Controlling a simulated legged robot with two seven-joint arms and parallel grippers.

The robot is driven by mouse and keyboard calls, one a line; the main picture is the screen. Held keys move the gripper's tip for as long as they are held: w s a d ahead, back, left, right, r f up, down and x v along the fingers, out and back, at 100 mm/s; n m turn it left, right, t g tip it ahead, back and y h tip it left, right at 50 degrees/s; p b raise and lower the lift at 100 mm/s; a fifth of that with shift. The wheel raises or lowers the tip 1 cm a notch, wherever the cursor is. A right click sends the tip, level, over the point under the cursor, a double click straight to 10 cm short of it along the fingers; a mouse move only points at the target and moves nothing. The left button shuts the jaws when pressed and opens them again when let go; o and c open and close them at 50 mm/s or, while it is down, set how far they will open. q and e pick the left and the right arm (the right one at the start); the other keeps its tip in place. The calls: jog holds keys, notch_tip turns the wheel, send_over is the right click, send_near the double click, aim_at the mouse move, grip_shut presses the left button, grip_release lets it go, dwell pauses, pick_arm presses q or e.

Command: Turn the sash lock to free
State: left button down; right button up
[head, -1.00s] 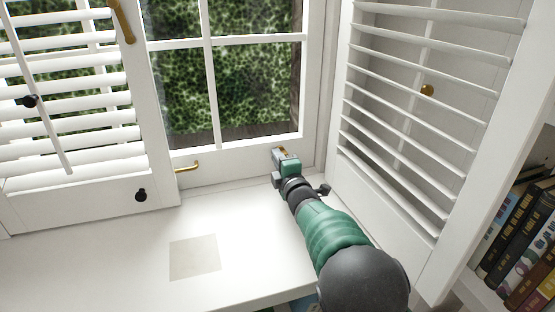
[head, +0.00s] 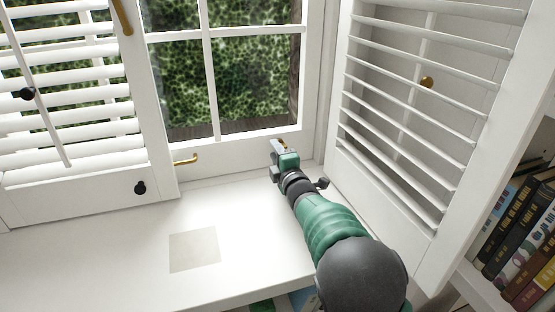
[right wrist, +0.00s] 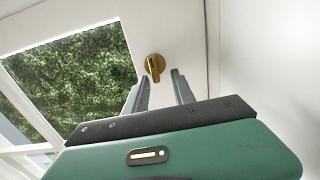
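The brass sash lock (right wrist: 154,66) shows in the right wrist view as a round plate with a short lever pointing roughly down the picture, on the white window frame. In the head view a bit of brass (head: 283,145) shows at the window's lower right corner, mostly hidden by my right gripper. My right gripper (right wrist: 158,78) is open, with one finger on each side of the lever's line. The fingertips are at or just short of the lever; I see no contact. In the head view this gripper (head: 284,153) is close to the bottom rail. My left gripper is not in view.
A brass handle (head: 185,160) is on the window's bottom rail. Louvred shutters stand at left (head: 75,135) and right (head: 400,115), the right one close to my arm. The white sill (head: 120,245) is clear except for a beige square (head: 194,250). Books (head: 520,235) fill a shelf at right.

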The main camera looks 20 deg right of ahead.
jog(key=s+p, duration=0.4)
jog(key=s, duration=1.1)
jog(key=shift+s+d+r+p, duration=0.1)
jog(key=shift+s+d+p, duration=0.05)
jog(key=shift+s+p, duration=0.2)
jog(key=shift+s, duration=0.45)
